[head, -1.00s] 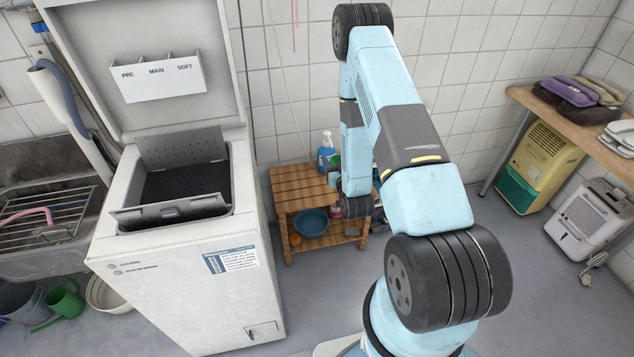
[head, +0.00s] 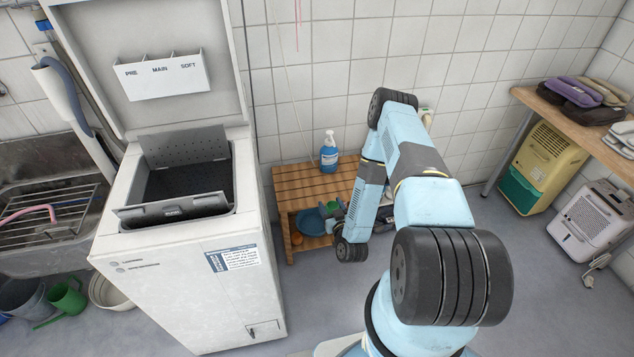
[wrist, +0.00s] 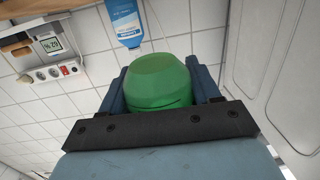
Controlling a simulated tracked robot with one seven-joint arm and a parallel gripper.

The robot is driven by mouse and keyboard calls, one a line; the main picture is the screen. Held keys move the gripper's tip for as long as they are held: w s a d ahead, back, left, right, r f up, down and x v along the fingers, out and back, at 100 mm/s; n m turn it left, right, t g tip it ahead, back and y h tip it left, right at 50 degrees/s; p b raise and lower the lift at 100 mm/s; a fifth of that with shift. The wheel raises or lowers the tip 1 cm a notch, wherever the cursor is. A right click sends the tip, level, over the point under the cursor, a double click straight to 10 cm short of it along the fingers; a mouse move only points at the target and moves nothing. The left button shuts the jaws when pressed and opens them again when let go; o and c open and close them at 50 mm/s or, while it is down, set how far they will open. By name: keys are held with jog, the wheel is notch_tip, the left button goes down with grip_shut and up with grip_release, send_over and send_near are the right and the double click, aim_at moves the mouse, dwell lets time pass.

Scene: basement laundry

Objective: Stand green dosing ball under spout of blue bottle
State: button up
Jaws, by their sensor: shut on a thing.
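The blue bottle (head: 329,158) with a white top stands upright on the top of the slatted wooden stand (head: 290,186). It also shows at the upper edge of the wrist view (wrist: 124,22), where the picture looks upside down. My gripper (wrist: 160,90) is shut on the green dosing ball (wrist: 158,82), with one finger on each side of it. In the head view the ball (head: 334,207) is small and partly covered by my gripper and arm. It appears lower in the picture than the bottle, by the stand's front. The ball is apart from the bottle.
A tiled wall is behind the stand.

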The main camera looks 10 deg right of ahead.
jog(key=shift+w+f, duration=0.25)
jog(key=shift+w, duration=1.1)
send_over(318, 186)
jog(key=shift+s+f, duration=0.35)
jog(key=shift+f, duration=2.55)
jog(key=shift+w+f, duration=0.2)
jog(key=shift+f, duration=0.05)
jog(key=o, duration=1)
